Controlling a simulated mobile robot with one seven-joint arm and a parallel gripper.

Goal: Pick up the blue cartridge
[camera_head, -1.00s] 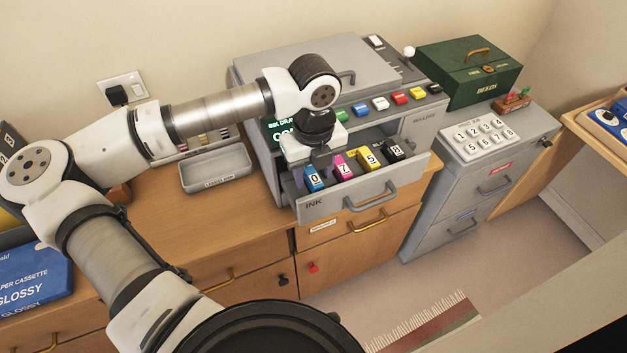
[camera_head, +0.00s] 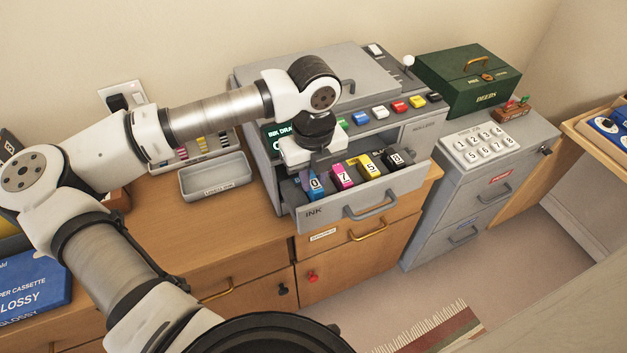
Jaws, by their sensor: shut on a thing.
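The blue cartridge (camera_head: 315,187), marked 0, is at the left end of a row in the open ink drawer (camera_head: 345,214) of the grey printer. My gripper (camera_head: 316,172) points down over it and is shut on its upper part. The fingers are small and partly hidden by the white gripper body. I cannot tell whether the cartridge is clear of the drawer floor. To its right in the drawer are a magenta cartridge (camera_head: 342,178), a yellow cartridge (camera_head: 369,167) and a black cartridge (camera_head: 394,161).
The drawer front with its handle stands out beyond the cabinet (camera_head: 345,257). A grey tray (camera_head: 216,181) lies left of the printer. A green box (camera_head: 468,82) and a keypad (camera_head: 481,143) stand to the right. Printer buttons line the panel above the drawer.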

